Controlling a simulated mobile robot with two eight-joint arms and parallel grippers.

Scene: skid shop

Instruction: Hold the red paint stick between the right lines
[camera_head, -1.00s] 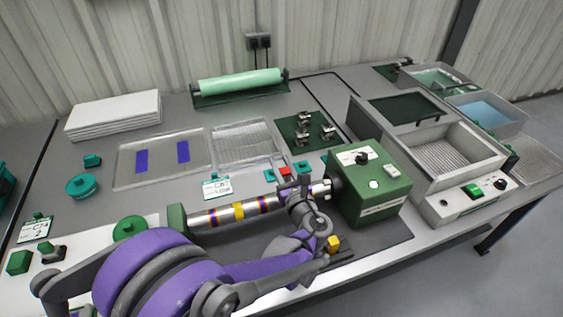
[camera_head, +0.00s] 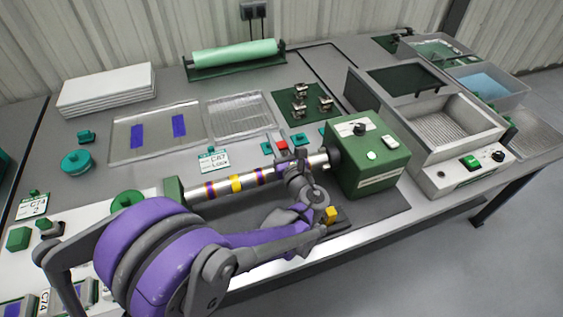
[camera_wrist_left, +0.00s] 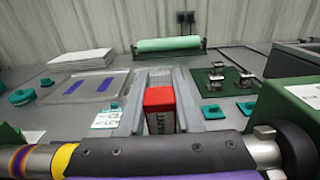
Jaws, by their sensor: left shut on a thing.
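The red paint stick (camera_head: 281,145) is a small red block held in my left gripper (camera_head: 283,153). A metal bar (camera_head: 222,187) with purple, orange and yellow bands runs between a green end block (camera_head: 175,191) and a green box (camera_head: 366,158). My gripper is at the bar's right part, near the box, and covers some of it. I cannot tell whether the stick touches the bar or which lines lie beneath it. My right gripper is not in view.
A lettered card (camera_head: 214,161), a clear tray with purple strips (camera_head: 112,140) and a ribbed tray (camera_head: 232,135) lie behind the bar. A green plate with metal clips (camera_head: 288,95) is farther back. A yellow block (camera_head: 330,215) is in front of the bar.

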